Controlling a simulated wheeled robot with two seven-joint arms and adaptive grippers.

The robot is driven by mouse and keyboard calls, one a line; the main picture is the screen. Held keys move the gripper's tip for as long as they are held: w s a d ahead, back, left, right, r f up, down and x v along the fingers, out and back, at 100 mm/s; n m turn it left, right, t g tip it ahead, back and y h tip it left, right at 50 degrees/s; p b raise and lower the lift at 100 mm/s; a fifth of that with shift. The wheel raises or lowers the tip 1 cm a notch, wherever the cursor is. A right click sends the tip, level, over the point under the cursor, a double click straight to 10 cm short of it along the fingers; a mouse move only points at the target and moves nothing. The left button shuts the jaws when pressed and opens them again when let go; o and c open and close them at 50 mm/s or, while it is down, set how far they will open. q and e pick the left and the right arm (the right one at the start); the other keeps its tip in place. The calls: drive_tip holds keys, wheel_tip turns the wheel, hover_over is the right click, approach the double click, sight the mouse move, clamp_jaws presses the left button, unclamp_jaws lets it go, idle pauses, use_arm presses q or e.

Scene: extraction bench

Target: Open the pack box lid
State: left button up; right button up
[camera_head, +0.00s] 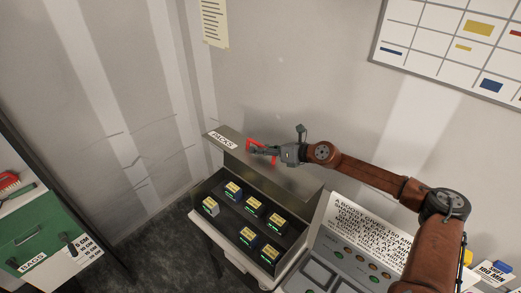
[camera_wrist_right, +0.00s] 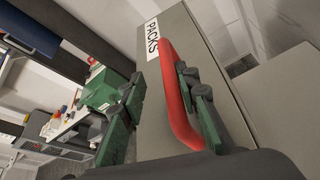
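The pack box (camera_head: 206,228) stands with several small dark packs with yellow tops (camera_head: 255,205) visible inside. Its grey lid (camera_head: 290,181), labelled PACKS, is raised at the back, so the box is open. The lid also fills the middle of the right wrist view (camera_wrist_right: 160,118). A red handle (camera_head: 250,146) is on the lid. My right gripper (camera_head: 262,150) is at this handle. In the right wrist view the handle (camera_wrist_right: 174,90) lies between the spread green fingers, close to the right one, with a gap to the left one. My left gripper is out of view.
A sloped panel with printed text (camera_head: 362,232) and buttons adjoins the box on the right. A green bin labelled BAGS (camera_head: 38,235) is at the far left. The wall is behind the lid. Open floor (camera_head: 150,255) lies left of the box.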

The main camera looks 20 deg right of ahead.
drive_tip(key=v, duration=1.2)
drive_tip(key=shift+d, duration=0.1)
drive_tip(key=shift+f, duration=0.1)
